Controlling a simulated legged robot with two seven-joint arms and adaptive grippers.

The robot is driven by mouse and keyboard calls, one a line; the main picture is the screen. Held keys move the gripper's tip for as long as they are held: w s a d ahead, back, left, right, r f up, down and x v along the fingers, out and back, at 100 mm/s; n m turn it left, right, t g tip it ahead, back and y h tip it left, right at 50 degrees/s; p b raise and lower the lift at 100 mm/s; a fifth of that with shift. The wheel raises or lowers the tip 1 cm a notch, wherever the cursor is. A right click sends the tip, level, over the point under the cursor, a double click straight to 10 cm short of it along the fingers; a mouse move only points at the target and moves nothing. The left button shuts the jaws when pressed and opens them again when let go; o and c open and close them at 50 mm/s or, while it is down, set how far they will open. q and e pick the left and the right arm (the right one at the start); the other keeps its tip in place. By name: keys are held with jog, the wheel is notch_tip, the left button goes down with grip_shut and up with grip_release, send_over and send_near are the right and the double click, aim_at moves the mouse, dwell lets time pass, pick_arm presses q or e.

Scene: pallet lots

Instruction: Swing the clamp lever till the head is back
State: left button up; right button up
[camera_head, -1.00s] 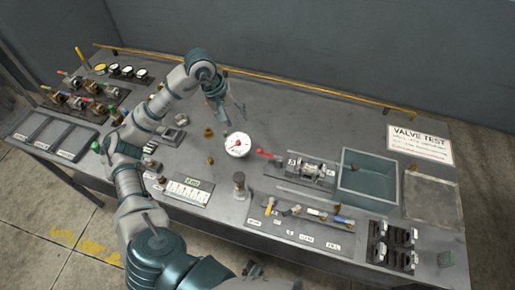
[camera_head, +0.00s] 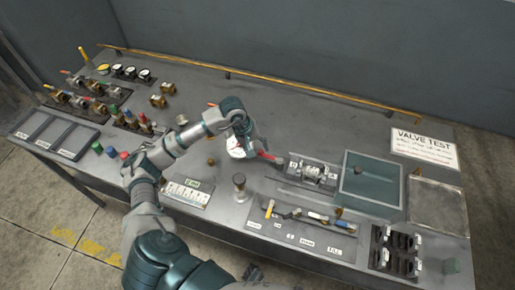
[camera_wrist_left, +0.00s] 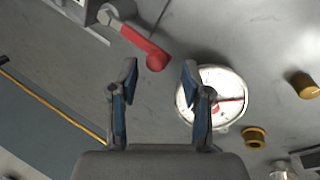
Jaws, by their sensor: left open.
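The clamp lever (camera_head: 268,157) is a red handle on the left of a grey clamp block (camera_head: 313,172) near the middle of the bench. In the left wrist view the lever (camera_wrist_left: 143,46) angles down from a grey pivot, its rounded red end beyond my fingertips. My left gripper (camera_head: 252,151) is beside the lever's end in the head view. In the wrist view its two fingers (camera_wrist_left: 160,76) are apart with bare bench between them. The gripper looks open, empty and clear of the lever. The clamp's head is too small to make out. My right gripper is not in view.
A white dial gauge (camera_wrist_left: 222,95) with a red needle lies by the right finger, partly hidden. A brass fitting (camera_wrist_left: 254,137) sits near it. A teal bin (camera_head: 370,181) stands right of the clamp. A yellow rail (camera_head: 270,78) runs along the back; bench before it is mostly clear.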

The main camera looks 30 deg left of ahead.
pick_arm(q)
jog(key=shift+w+d+f, duration=0.1)
jog(key=shift+d+f, duration=0.3)
jog(key=shift+d, duration=0.25)
jog(key=shift+a, duration=0.5)
grip_shut()
jog(key=shift+d, duration=0.1)
